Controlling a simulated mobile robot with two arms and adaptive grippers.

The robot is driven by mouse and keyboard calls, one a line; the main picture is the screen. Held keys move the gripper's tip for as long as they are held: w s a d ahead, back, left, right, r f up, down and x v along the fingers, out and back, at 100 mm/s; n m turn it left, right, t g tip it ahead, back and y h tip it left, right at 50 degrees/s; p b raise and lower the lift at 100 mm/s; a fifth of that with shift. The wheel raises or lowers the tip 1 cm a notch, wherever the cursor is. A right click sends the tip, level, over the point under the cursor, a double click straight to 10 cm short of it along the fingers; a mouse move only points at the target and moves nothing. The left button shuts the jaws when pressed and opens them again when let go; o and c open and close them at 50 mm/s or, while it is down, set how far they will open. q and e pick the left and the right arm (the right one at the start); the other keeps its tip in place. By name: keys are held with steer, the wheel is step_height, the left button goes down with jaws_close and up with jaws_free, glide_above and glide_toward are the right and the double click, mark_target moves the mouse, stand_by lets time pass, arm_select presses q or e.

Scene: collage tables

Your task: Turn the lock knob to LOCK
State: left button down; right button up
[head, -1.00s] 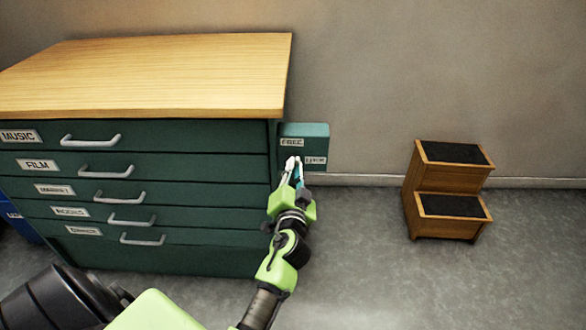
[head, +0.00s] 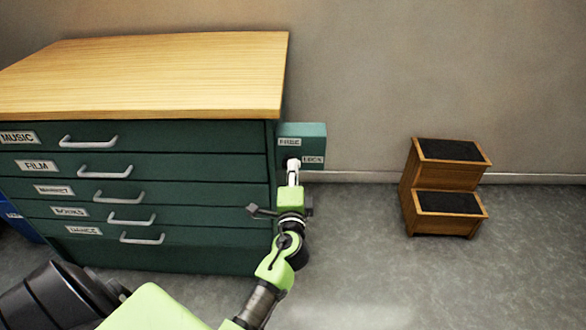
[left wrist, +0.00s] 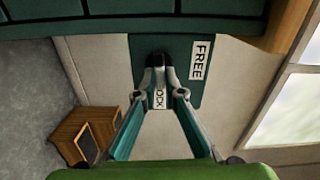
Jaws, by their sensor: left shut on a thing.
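A teal lock plate (head: 316,146) is at the right side of the green flat-file cabinet, with a FREE label (head: 289,142) upper left and a LOCK label (head: 312,160) lower right. My left gripper (head: 293,164) is at the plate's lower left, seen nearly edge-on. In the left wrist view, its fingertips (left wrist: 158,68) are shut on a dark knob (left wrist: 157,57); the LOCK label shows between the fingers and the FREE label (left wrist: 199,59) to the right. The fingers hide much of the knob, so its pointing direction is unclear. My right gripper is not in view.
The cabinet (head: 150,262) has a wooden top (head: 150,75) and several labelled drawers with metal handles, all closed. A wooden step stool (head: 445,190) stands to the right near the wall. Grey floor between them is clear. Something blue shows at the left edge.

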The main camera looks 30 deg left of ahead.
arm_select(q)
steer(key=shift+m, duration=0.5)
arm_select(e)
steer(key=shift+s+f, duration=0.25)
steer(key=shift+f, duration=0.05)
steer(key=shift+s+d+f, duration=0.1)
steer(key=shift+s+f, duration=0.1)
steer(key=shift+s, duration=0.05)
arm_select(q)
steer(key=c, duration=2.1)
jaws_free()
steer(key=shift+w, duration=0.1)
steer(key=shift+c, duration=0.2)
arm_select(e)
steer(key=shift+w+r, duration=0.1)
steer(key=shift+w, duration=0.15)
